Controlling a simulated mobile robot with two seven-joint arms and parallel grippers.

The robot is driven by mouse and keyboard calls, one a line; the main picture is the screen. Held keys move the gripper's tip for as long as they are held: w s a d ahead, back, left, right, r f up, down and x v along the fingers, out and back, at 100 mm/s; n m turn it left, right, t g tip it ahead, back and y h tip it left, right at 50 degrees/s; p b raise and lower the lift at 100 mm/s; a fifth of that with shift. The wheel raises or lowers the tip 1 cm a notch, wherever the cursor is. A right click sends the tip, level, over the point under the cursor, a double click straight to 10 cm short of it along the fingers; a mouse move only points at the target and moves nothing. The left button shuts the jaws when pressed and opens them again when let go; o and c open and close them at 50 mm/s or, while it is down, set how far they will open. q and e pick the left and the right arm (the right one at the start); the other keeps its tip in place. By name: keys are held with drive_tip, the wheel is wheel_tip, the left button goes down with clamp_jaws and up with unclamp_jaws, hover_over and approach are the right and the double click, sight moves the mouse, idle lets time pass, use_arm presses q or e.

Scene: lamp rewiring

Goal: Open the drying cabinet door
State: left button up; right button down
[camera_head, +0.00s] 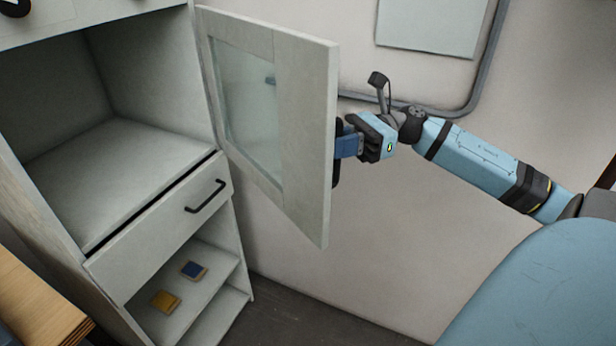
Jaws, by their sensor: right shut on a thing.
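The drying cabinet (225,258) stands at the left, pale grey. Its upper compartment (110,190) is uncovered and looks empty. The cabinet door (300,110), a pale panel with a glass pane (245,105), stands swung wide out on its right-hand hinge side. My right gripper (343,146) is at the door's free edge, shut on the dark door handle (337,172), which is mostly hidden behind the door edge and the fingers. My left gripper is not in view.
A drawer (165,225) with a black handle (206,197) sits below the compartment, shut or nearly so. A yellow item (165,301) and a blue item (194,270) lie on the shelf beneath. A wooden edge (35,310) is at lower left. A wall pipe (485,60) runs behind my right arm.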

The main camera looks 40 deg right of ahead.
drive_tip(key=d+b, duration=0.1)
drive_tip(key=d, duration=0.5)
drive_tip(key=shift+w, duration=0.25)
drive_tip(key=c, duration=1.1)
unclamp_jaws()
drive_tip(key=shift+a, duration=0.1)
drive_tip(key=shift+c, duration=0.2)
drive_tip(key=b+v, duration=0.1)
drive_tip(key=v, duration=1.1)
